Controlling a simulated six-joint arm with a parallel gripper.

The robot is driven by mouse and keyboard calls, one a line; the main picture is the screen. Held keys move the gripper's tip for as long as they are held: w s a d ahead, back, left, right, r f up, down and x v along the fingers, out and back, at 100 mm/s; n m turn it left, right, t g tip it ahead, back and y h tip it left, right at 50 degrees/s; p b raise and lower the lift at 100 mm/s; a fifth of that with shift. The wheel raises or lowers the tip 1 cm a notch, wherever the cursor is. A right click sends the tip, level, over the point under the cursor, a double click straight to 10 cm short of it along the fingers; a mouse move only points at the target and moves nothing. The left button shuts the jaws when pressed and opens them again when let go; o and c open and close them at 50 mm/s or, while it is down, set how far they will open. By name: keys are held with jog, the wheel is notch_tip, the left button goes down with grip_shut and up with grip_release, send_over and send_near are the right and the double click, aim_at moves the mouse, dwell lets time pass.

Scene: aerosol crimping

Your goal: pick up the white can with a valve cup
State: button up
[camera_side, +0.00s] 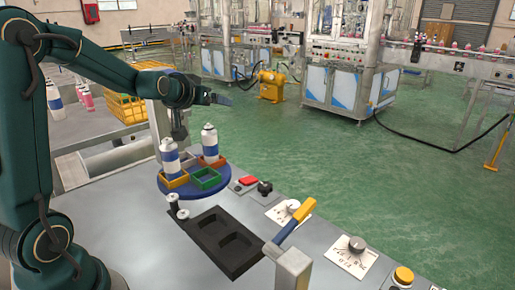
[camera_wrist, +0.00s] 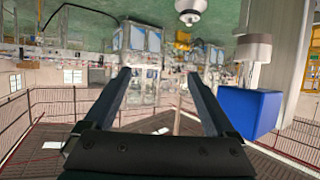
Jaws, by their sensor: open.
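My gripper (camera_side: 226,100) is above and beyond the cans, pointing right and touching neither. In the upside-down wrist view, my gripper (camera_wrist: 157,75) has its fingers apart with nothing between them. A white domed top with a small knob (camera_wrist: 190,9), apparently a can, shows at the upper edge.
A grey upright fixture (camera_side: 178,122) stands close behind the left can. Coloured trays, including a green one (camera_side: 206,179), sit on the turntable. A blue box (camera_wrist: 248,110) shows right in the wrist view.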

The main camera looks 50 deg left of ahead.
jog(key=n+g, duration=0.1)
send_over(206, 140)
jog(key=s, duration=0.1)
notch_tip(206, 140, down, 4)
jog(key=f, duration=0.8)
jog(key=shift+w+d, duration=0.15)
jog(key=shift+d, duration=0.15)
jog(key=shift+x, duration=3.35)
grip_shut()
